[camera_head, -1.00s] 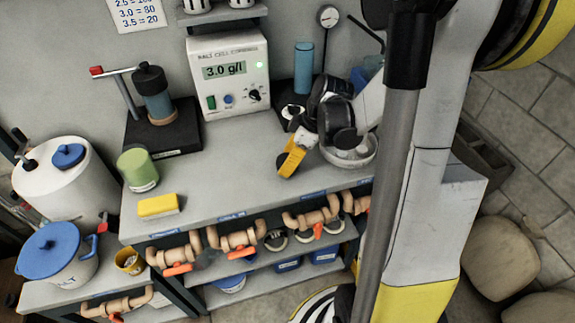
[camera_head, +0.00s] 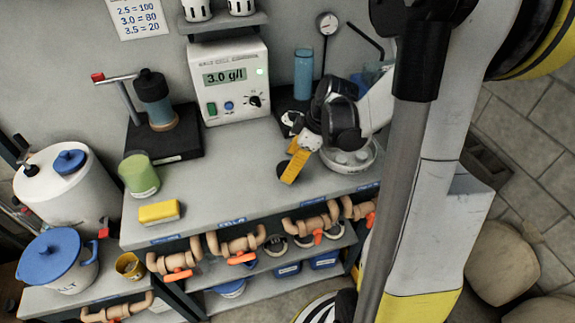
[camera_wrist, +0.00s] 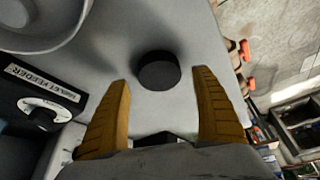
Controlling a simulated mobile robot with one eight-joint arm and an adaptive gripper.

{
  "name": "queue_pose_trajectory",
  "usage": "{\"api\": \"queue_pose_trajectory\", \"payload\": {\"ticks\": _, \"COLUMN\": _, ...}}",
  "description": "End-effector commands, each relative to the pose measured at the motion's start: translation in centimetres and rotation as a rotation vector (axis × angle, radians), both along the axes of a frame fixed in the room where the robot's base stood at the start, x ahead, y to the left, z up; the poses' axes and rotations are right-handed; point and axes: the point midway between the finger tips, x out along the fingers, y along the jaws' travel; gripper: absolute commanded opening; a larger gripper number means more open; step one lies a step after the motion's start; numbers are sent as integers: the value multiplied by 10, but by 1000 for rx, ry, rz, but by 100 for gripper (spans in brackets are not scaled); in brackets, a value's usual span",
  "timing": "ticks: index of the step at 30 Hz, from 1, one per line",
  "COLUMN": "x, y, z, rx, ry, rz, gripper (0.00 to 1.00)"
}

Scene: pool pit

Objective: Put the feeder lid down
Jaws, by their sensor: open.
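The feeder lid, a dark round cap (camera_wrist: 158,72), rests on the grey bench top in the wrist view, just beyond the fingertips and roughly between their lines. My gripper (camera_wrist: 162,85) is open, with one yellow finger on each side and a gap from the lid. A black base labelled as a feeder (camera_wrist: 45,95), with a white dial, stands at left in the wrist view.
A salt cell meter (camera_head: 228,82), green cup (camera_head: 139,176) and yellow sponge (camera_head: 159,212) stand left. Pipes with orange valves (camera_head: 240,257) line the bench front.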

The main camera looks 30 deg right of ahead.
Motion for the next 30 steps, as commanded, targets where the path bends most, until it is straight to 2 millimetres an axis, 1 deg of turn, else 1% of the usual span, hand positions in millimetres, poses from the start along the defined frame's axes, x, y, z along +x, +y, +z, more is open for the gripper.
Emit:
{"api": "queue_pose_trajectory", "payload": {"ticks": 1, "x": -4, "y": -4, "z": 16, "rx": 0, "ry": 0, "rz": -3, "gripper": 76}}
{"api": "queue_pose_trajectory", "payload": {"ticks": 3, "x": -8, "y": -9, "z": 32, "rx": 0, "ry": 0, "rz": -4, "gripper": 76}}
{"api": "queue_pose_trajectory", "payload": {"ticks": 9, "x": -19, "y": -20, "z": 70, "rx": 0, "ry": 0, "rz": -2, "gripper": 76}}
{"api": "queue_pose_trajectory", "payload": {"ticks": 12, "x": -23, "y": -25, "z": 82, "rx": 0, "ry": 0, "rz": -2, "gripper": 76}}
{"api": "queue_pose_trajectory", "payload": {"ticks": 14, "x": -24, "y": -26, "z": 87, "rx": 1, "ry": 1, "rz": -3, "gripper": 76}}
{"api": "queue_pose_trajectory", "payload": {"ticks": 17, "x": -26, "y": -23, "z": 94, "rx": -5, "ry": 2, "rz": -15, "gripper": 76}}
{"api": "queue_pose_trajectory", "payload": {"ticks": 20, "x": -29, "y": -5, "z": 105, "rx": -22, "ry": 12, "rz": -77, "gripper": 76}}
{"api": "queue_pose_trajectory", "payload": {"ticks": 23, "x": -37, "y": 26, "z": 123, "rx": -49, "ry": 17, "rz": -201, "gripper": 76}}
{"api": "queue_pose_trajectory", "payload": {"ticks": 24, "x": -42, "y": 40, "z": 130, "rx": -60, "ry": 11, "rz": -262, "gripper": 76}}
{"api": "queue_pose_trajectory", "payload": {"ticks": 27, "x": -57, "y": 73, "z": 147, "rx": -69, "ry": -25, "rz": -419, "gripper": 76}}
{"api": "queue_pose_trajectory", "payload": {"ticks": 30, "x": -73, "y": 100, "z": 159, "rx": -48, "ry": -81, "rz": -563, "gripper": 76}}
